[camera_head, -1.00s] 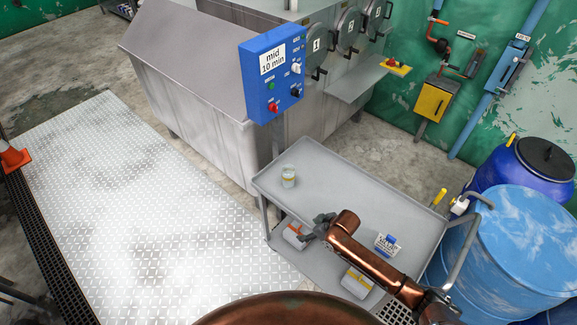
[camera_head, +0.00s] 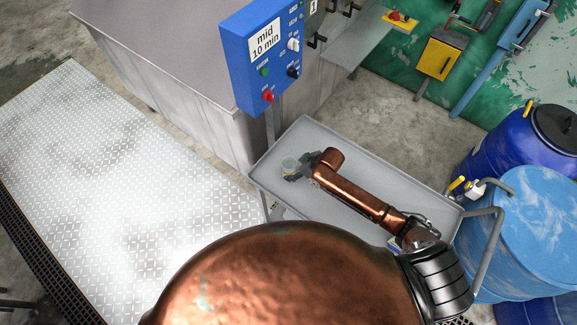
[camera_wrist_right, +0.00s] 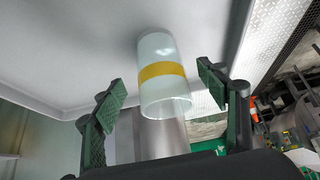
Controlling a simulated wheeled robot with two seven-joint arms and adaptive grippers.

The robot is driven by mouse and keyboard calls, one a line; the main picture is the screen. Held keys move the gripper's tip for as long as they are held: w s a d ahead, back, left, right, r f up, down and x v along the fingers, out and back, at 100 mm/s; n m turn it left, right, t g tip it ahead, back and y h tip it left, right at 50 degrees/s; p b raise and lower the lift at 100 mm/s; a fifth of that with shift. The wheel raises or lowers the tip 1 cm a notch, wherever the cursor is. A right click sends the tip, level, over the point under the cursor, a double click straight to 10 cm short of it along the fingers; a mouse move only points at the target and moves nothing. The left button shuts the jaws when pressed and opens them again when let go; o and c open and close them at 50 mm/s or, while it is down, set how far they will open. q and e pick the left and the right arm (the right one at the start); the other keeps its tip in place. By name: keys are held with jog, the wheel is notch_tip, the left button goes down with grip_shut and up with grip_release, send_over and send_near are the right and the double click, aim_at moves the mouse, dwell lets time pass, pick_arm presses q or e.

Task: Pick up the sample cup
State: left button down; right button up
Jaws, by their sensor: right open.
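The sample cup (camera_head: 289,164) is a small pale, translucent cup on the grey cart top, near its left end. In the right wrist view the cup (camera_wrist_right: 156,50) shows a yellow band around its middle. My right gripper (camera_head: 299,173) is at the cup, reaching from the right. In the right wrist view its two green-padded fingers (camera_wrist_right: 163,92) are open, one on each side of the cup, with a visible gap on both sides. The gripper hides part of the cup in the head view. My left gripper is not in view.
A blue control box (camera_head: 265,55) stands on a post just behind the cart's left end. A light blue drum (camera_head: 520,230) is at the right. A metal vat (camera_head: 190,90) stands behind.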

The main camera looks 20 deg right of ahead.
jog(key=x, duration=0.3)
jog(key=shift+w+a+f, duration=0.15)
jog(key=shift+w+f, duration=0.05)
jog(key=shift+w, duration=0.15)
jog(key=x, duration=0.3)
jog(key=shift+s, duration=0.1)
jog(key=c, duration=1.2)
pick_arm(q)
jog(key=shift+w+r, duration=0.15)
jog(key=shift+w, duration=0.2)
pick_arm(e)
jog(key=shift+c, duration=0.3)
jog(key=shift+r, duration=0.1)
